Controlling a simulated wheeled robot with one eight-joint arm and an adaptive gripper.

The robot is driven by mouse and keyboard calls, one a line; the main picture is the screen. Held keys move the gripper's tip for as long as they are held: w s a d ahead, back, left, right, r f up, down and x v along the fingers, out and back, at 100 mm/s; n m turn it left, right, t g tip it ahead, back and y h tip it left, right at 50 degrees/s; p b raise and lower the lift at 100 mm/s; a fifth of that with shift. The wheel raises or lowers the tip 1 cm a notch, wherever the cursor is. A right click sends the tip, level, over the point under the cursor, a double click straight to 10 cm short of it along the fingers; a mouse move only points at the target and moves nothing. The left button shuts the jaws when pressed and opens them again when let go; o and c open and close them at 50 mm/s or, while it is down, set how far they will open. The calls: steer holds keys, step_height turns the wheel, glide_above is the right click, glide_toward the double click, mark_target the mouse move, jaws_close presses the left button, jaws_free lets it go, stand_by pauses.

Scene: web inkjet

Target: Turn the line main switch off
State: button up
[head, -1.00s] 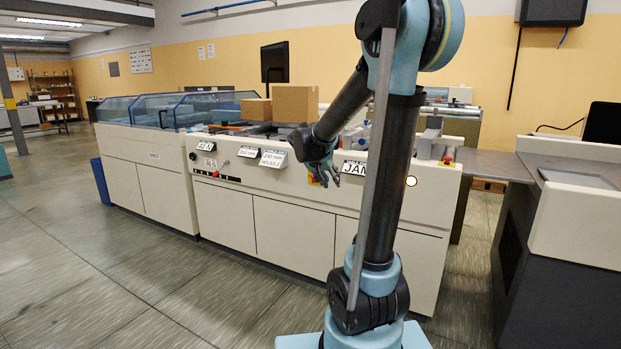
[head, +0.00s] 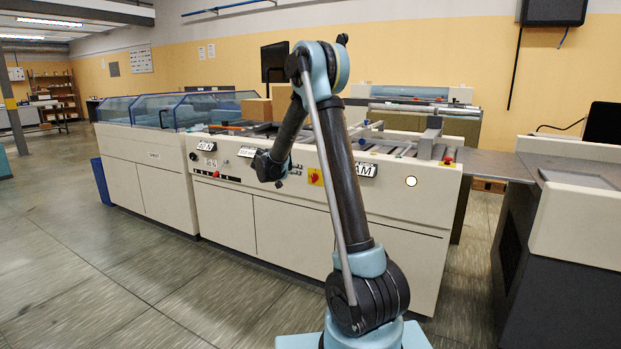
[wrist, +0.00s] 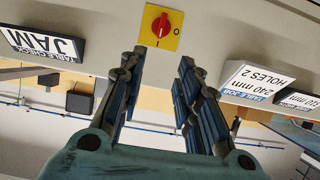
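The line main switch (head: 314,177) is a red rotary knob on a yellow plate on the front of the cream machine. In the wrist view, which is upside down, the switch (wrist: 161,26) is at the top centre. Its grip lies roughly vertical in the picture, in line with the "I" mark; the "O" is at the right. My gripper (wrist: 162,58) is open and empty, its fingertips just below the switch in that picture, with no contact visible. In the head view my wrist is left of the switch and the fingers are mostly hidden.
A "JAM" sign (wrist: 43,44) and a "240 mm holes 2" sign (wrist: 255,82) flank the switch. A red button (head: 449,157) sits at the machine's right end. Cardboard boxes (head: 257,108) stand behind my arm. The floor at the left (head: 130,270) is clear.

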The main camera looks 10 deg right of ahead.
mark_target(314, 178)
steer(key=x, duration=1.7)
steer(key=shift+w, duration=0.25)
steer(key=shift+d, duration=0.15)
jaws_close()
